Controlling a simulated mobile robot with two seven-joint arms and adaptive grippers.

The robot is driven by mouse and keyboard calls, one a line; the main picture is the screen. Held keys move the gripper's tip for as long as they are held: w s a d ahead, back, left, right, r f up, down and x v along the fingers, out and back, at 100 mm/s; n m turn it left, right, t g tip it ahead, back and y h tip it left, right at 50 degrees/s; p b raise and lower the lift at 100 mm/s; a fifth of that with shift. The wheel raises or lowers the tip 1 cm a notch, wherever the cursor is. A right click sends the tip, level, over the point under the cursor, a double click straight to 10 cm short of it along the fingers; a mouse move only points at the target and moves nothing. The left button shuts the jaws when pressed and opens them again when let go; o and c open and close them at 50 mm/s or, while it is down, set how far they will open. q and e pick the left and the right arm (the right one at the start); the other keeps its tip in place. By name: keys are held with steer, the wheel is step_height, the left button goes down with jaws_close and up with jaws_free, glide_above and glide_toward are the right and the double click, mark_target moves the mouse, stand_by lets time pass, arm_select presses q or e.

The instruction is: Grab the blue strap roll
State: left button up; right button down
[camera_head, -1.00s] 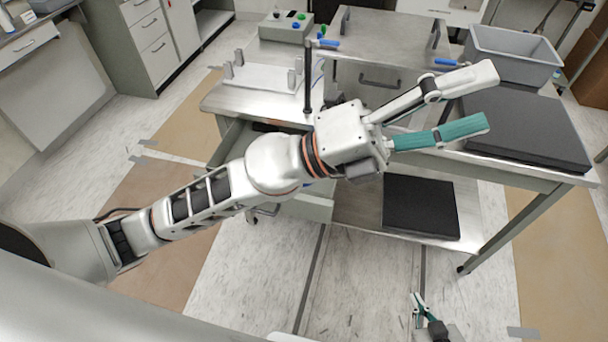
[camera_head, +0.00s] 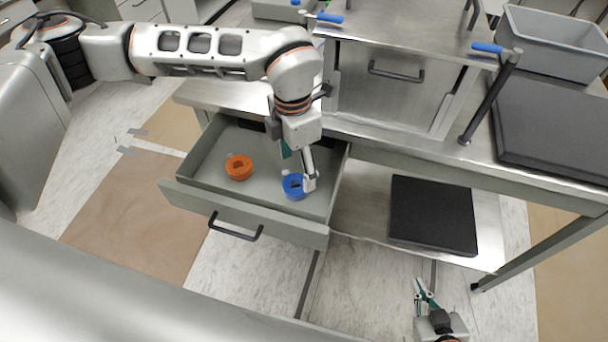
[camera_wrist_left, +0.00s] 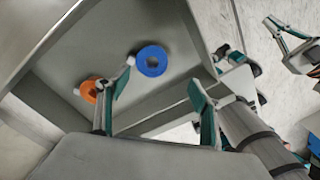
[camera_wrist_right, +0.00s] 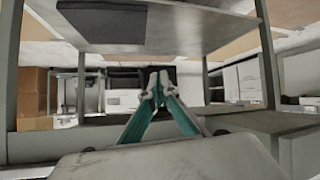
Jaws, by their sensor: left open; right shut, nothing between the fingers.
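The blue strap roll (camera_head: 293,187) lies flat in the open drawer (camera_head: 215,195), toward its right side. An orange roll (camera_head: 239,167) lies to its left in the same drawer. My left gripper (camera_head: 298,172) points down into the drawer at the blue roll, and one finger partly covers the roll in the head view. In the left wrist view the blue roll (camera_wrist_left: 151,61) shows beyond the open, empty fingers (camera_wrist_left: 155,100), with the orange roll (camera_wrist_left: 89,91) partly behind one finger. My right gripper (camera_head: 422,290) is low at the front right, shut and empty; its fingertips (camera_wrist_right: 159,80) meet in the right wrist view.
The metal workbench (camera_head: 400,135) stands above and behind the drawer. It carries a metal box with a black handle (camera_head: 396,72), a grey bin (camera_head: 553,45) and a dark slab (camera_head: 555,125). A black pad (camera_head: 433,213) lies on the lower shelf. The drawer walls surround both rolls.

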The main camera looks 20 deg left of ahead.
mark_target(296, 184)
arm_select(q)
steer(key=shift+w+a+f, duration=0.35)
steer(key=shift+f, duration=0.1)
steer(key=shift+w+a+f, duration=0.1)
steer(key=shift+w+f, duration=0.05)
steer(key=shift+f, duration=0.05)
steer(key=shift+s+f, duration=0.2)
steer(key=shift+f, duration=0.75)
steer(key=f, duration=0.5)
steer(key=shift+w+f+b, duration=0.15)
steer(key=shift+w+b, duration=0.15)
steer(key=shift+w, duration=0.05)
steer(key=c, duration=1.2)
arm_select(e)
steer(key=shift+s+f, duration=0.5)
steer(key=shift+f, duration=0.25)
